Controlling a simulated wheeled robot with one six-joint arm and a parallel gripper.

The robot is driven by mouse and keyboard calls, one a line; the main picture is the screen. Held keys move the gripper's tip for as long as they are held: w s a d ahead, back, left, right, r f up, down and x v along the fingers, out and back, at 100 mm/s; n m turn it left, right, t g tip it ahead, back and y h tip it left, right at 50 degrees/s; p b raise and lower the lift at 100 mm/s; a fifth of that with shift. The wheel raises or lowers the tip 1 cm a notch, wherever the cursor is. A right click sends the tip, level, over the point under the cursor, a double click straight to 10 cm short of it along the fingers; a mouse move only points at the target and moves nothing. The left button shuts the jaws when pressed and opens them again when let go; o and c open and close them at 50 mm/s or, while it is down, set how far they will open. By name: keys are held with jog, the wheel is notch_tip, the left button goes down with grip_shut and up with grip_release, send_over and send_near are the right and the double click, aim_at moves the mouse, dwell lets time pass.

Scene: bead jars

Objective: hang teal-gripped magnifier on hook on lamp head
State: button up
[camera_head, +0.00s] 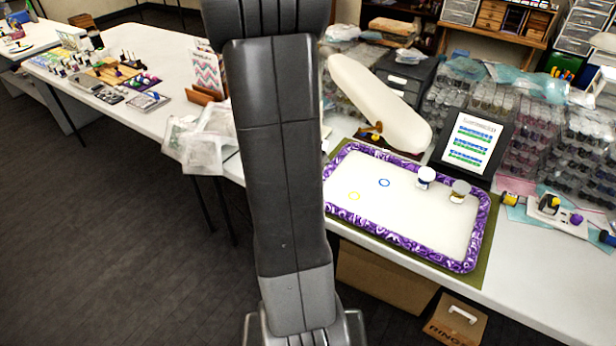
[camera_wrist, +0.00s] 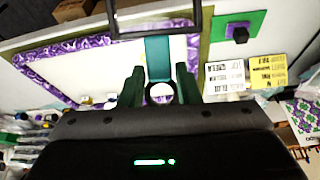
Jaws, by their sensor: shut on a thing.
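My gripper (camera_wrist: 158,78) shows in the wrist view with its two dark green fingers on either side of a teal grip (camera_wrist: 157,56). The grip belongs to the magnifier, whose black frame (camera_wrist: 155,34) reaches past the fingertips to the upper edge. In the head view my arm hides the gripper and the magnifier. The long cream lamp head (camera_head: 378,100) slants over the back of the tray in the head view. A small orange-brown part shows below it; I cannot tell whether it is the hook.
A purple-patterned tray (camera_head: 405,243) lies on the white table, with two small jars (camera_head: 458,192) and two bead rings inside. A dark-framed card (camera_head: 470,142) stands behind it. Clear bead containers (camera_head: 520,135) crowd the right rear. Cards (camera_wrist: 224,76) lie beside the tray.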

jog(key=shift+s+d+r+m+h+b, duration=0.15)
jog(key=shift+s+r+m+h+b, duration=0.15)
jog(key=shift+r+m+h, duration=0.35)
jog(key=s+d+r+m+g+h+b, duration=0.1)
jog(key=s+r+m+h+b, duration=0.1)
jog(key=r+m+h, duration=0.2)
jog(key=s+d+r+m+g+h+b, duration=0.1)
jog(key=s+r+m+h+b, duration=0.2)
jog(key=r+h, duration=0.3)
notch_tip(320, 180, up, 3)
jog(key=shift+s+m+g, duration=0.15)
jog(key=shift+m+g, duration=0.25)
jog(key=shift+m, duration=0.35)
jog(key=shift+a+f+b, duration=0.1)
jog(key=shift+f+b, duration=0.1)
jog(key=shift+b, duration=0.75)
jog(key=w+d+b, duration=0.2)
jog(key=d+b, duration=0.2)
jog(key=d, duration=0.4)
jog(key=shift+w+f+b, duration=0.25)
jog(key=shift+f+b, duration=0.1)
jog(key=shift+b, duration=0.05)
jog(key=shift+w+d+f+b, duration=0.15)
jog(key=shift+d+b, duration=0.35)
jog(key=shift+b, duration=0.45)
